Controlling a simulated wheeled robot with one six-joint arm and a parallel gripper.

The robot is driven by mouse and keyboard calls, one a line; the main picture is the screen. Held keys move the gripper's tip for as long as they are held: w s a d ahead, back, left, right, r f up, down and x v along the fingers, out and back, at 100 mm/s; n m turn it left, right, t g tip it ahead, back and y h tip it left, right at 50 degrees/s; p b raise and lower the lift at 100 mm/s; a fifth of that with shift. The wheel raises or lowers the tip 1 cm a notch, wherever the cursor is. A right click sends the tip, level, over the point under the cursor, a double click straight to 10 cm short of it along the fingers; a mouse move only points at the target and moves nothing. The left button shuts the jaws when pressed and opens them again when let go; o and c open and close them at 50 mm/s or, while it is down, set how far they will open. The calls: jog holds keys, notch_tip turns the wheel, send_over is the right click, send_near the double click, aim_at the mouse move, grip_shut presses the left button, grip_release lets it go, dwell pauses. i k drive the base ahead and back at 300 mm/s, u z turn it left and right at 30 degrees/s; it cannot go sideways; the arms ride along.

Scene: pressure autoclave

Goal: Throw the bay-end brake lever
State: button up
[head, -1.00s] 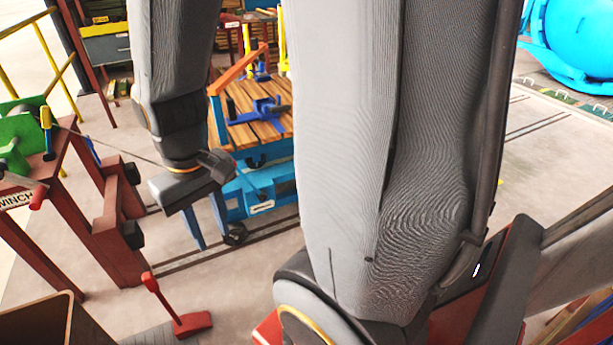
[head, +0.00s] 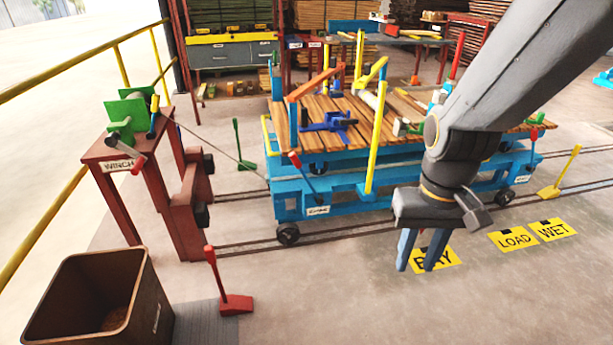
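A blue cart (head: 345,186) with a slatted wooden deck (head: 398,128) stands on floor rails. At its left end is a dark lever (head: 303,163) with a red tip, tilted up to the left above a white label (head: 317,211) too small to read surely. A similar red-tipped lever (head: 533,136) is at the right end, near another small label. I cannot tell from the labels which is the bay-end brake lever. My gripper (head: 421,255) hangs in front of the cart, fingers down, apart and empty, right of the left lever and touching neither.
A red winch stand (head: 128,151) and brown bin (head: 105,296) are at left. Red (head: 217,284), green (head: 240,147) and yellow (head: 562,173) levers stand on the floor. A yellow BAY sign (head: 434,260) lies behind the fingers. The front floor is mostly clear.

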aim_at(319, 198)
jog(key=u, duration=0.4)
jog(key=i, duration=1.5)
jog(key=u, duration=0.05)
jog(key=k, duration=1.35)
jog(key=u, duration=0.4)
jog(key=i, duration=0.95)
jog(key=u, duration=0.65)
